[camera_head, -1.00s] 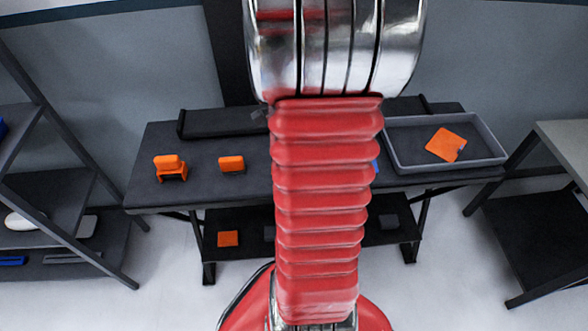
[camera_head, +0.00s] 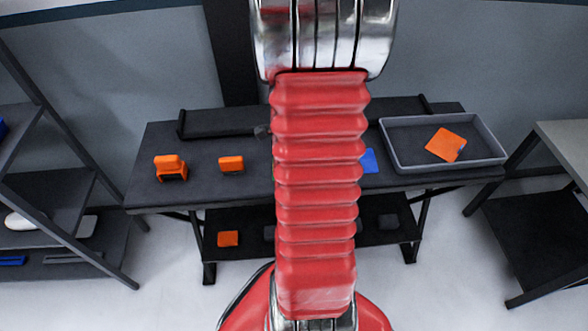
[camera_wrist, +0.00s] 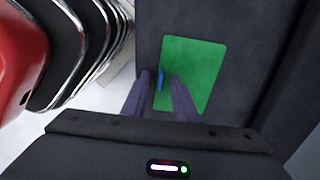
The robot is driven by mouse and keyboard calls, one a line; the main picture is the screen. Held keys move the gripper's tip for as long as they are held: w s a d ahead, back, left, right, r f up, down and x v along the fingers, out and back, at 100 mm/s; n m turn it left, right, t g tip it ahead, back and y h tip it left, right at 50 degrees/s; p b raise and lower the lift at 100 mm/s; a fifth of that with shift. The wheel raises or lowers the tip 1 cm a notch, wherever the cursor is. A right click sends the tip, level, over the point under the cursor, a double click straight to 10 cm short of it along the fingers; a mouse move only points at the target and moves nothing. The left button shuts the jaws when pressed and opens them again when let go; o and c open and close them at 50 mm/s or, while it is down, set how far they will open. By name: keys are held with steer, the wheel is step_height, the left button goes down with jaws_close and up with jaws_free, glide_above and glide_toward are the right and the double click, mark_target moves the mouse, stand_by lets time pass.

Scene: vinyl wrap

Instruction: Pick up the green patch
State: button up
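The green patch (camera_wrist: 196,66) is a flat rectangle on a dark surface in the wrist view. A small blue strip (camera_wrist: 160,80) shows at its left edge. My gripper (camera_wrist: 159,76) is open, its two fingers apart with the blue strip showing between the tips. The right finger overlaps the patch in the picture; the left finger lies just left of it. I cannot tell whether the fingers touch anything. In the head view my arm hides the green patch and the gripper.
The dark table (camera_head: 210,190) holds two orange blocks (camera_head: 170,168) (camera_head: 231,164) at left and a blue patch (camera_head: 369,161) right of my arm. A grey tray (camera_head: 400,166) with an orange patch (camera_head: 445,145) stands at right. Shelves (camera_head: 65,190) stand at left.

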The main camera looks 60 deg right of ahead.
steer(key=shift+c, duration=0.2)
jaws_close()
steer(key=shift+r, duration=0.15)
step_height(320, 180, up, 10)
stand_by(0.8)
stand_by(0.5)
